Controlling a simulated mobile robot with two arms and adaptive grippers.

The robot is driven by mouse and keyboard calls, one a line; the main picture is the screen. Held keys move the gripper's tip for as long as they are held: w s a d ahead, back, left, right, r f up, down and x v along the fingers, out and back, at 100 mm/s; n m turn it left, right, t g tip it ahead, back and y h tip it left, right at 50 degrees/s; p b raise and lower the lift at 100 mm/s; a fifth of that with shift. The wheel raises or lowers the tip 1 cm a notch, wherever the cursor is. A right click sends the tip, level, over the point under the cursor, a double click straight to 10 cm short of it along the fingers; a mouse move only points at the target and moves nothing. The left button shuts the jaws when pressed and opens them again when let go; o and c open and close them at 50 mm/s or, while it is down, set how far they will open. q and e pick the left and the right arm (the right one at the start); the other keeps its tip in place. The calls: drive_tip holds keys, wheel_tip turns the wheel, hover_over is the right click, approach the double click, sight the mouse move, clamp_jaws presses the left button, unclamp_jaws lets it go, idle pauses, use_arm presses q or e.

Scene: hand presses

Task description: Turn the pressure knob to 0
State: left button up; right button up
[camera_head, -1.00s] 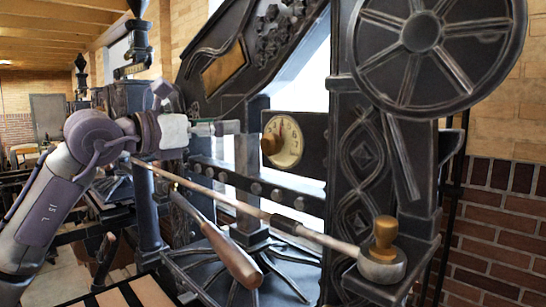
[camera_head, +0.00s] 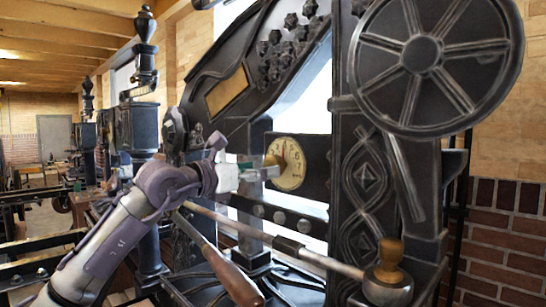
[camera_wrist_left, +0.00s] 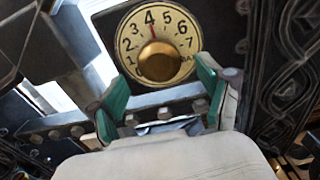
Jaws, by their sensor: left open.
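The pressure dial (camera_head: 292,170) is a cream round face with numbers on the dark press, and its brass knob (camera_head: 272,160) sticks out in front. In the left wrist view the dial (camera_wrist_left: 133,28) has a thin red pointer at about 4, and the knob (camera_wrist_left: 158,60) covers the lower middle of the face. My left gripper (camera_head: 262,172) is at the dial, close to the knob. In the left wrist view its green-padded fingers (camera_wrist_left: 160,88) are spread wide, below and to either side of the knob, with nothing between them. My right gripper is not in view.
A long rod with a wooden handle (camera_head: 390,252) crosses in front of the press below the dial. A second wooden handle (camera_head: 238,284) lies below my left arm. A large spoked wheel (camera_head: 424,55) is at upper right. A dark bar with bolts (camera_head: 280,217) runs under the dial.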

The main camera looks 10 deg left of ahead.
use_arm(q)
drive_tip(key=p+x, duration=0.1)
drive_tip(key=x, duration=0.2)
drive_tip(key=shift+w+d+r, duration=0.15)
drive_tip(key=shift+w+r, duration=0.05)
drive_tip(key=shift+w, duration=0.1)
drive_tip(key=shift+w+d+f+p, duration=0.2)
drive_tip(key=shift+w+p, duration=0.15)
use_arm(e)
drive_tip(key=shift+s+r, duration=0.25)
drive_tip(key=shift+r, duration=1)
use_arm(q)
drive_tip(key=c, duration=1.2)
drive_tip(key=shift+o, duration=0.2)
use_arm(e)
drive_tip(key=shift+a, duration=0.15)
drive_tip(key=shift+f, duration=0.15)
